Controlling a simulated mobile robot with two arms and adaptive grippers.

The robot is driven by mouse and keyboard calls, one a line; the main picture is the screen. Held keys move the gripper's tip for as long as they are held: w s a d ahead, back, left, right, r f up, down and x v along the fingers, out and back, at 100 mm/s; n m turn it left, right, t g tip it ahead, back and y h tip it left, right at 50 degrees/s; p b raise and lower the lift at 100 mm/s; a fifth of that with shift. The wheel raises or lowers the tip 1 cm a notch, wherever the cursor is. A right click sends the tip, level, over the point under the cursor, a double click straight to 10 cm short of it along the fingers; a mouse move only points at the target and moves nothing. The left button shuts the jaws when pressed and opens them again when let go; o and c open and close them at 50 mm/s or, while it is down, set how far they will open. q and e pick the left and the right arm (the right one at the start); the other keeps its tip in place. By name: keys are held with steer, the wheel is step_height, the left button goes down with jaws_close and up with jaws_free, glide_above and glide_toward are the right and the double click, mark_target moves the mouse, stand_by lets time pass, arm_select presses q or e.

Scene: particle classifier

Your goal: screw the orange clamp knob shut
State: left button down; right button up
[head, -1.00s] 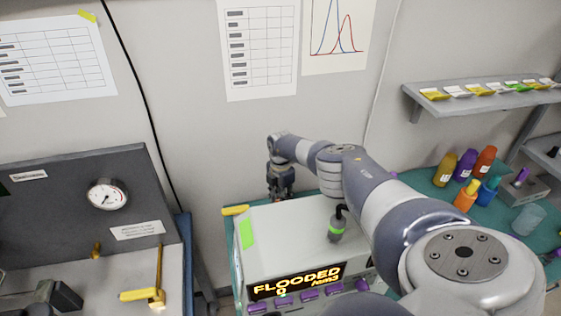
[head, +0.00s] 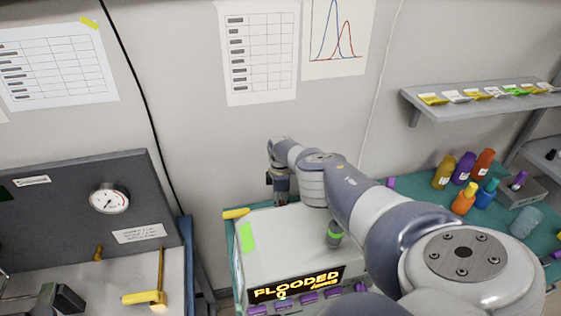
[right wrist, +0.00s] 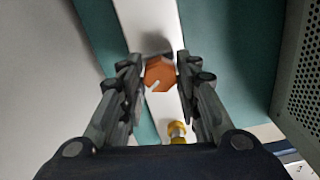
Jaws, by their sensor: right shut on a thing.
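The orange clamp knob (right wrist: 158,76) shows in the right wrist view, with a pale mark on its face. It sits against a white strip. My right gripper (right wrist: 160,66) is shut on it, one finger at each side. In the head view my right gripper (head: 281,202) points down at the back edge of the white instrument box (head: 300,238), and the knob is hidden there. Dark jaw parts of my left gripper (head: 60,302) show at the bottom left, cut off by the frame. Its opening cannot be told.
The box display (head: 297,284) reads "FLOODED". A yellow-capped part (right wrist: 177,130) lies close below the knob. A perforated grey panel (right wrist: 300,65) stands at the right in the wrist view. Several bottles stand on the green bench (head: 413,187) at right. A yellow lever (head: 160,282) stands at left.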

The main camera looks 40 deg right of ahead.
steer(key=shift+d+r+m, duration=0.1)
steer(key=shift+d+m, duration=0.05)
steer(key=shift+m, duration=2.95)
steer(key=o, duration=1.1)
